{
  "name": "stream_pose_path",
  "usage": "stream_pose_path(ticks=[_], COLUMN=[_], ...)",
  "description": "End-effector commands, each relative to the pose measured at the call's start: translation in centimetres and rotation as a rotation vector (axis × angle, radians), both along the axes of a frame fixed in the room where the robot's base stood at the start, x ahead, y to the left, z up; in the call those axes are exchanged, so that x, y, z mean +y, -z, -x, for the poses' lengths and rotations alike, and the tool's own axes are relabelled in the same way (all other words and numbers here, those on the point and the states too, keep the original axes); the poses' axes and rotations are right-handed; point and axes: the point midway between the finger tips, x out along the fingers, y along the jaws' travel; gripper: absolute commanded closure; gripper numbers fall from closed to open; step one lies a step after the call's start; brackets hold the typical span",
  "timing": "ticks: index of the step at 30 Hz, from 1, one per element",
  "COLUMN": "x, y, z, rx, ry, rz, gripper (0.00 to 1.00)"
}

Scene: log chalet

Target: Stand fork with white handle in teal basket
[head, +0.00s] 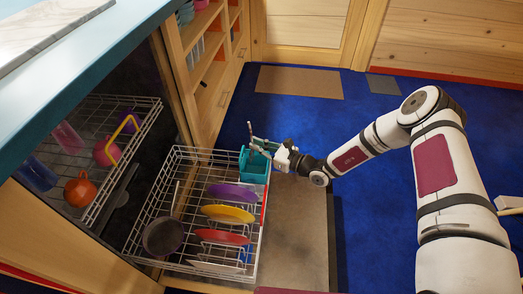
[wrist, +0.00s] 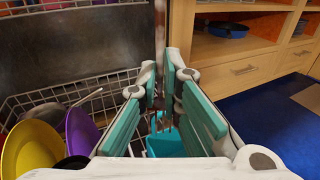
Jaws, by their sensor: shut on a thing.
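The teal basket (head: 256,168) sits at the back right corner of the pulled-out lower dishwasher rack. My gripper (head: 266,147) is right above it, reaching in from the right. In the wrist view my gripper (wrist: 161,80) is shut on the fork (wrist: 160,38), which stands about upright between the teal finger pads. Its handle rises above the fingers, and prong-like ends show below them, over the teal basket (wrist: 165,146). The fork (head: 250,131) shows in the head view as a thin pale strip. I cannot tell whether its lower end is inside the basket.
The lower rack (head: 168,180) holds a purple plate (head: 232,191), a yellow plate (head: 228,214), a red plate (head: 222,237) and a dark pot (head: 163,237). The upper rack (head: 140,101) holds cups. Wooden shelves (head: 208,55) stand behind.

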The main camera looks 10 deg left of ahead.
Motion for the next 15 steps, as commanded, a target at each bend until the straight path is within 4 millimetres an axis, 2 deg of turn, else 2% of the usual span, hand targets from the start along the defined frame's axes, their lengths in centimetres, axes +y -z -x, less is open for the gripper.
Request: stream_pose_path(ticks=[3, 6, 15], x=[-0.7, -1.0, -1.0], y=[0.8, 0.8, 1.4], z=[-1.8, -2.4, -2.5], rx=[-0.017, -0.024, -0.026], ry=[0.076, 0.105, 0.108], rz=[-0.03, -0.041, -0.041], gripper=[1.0, 1.0, 1.0])
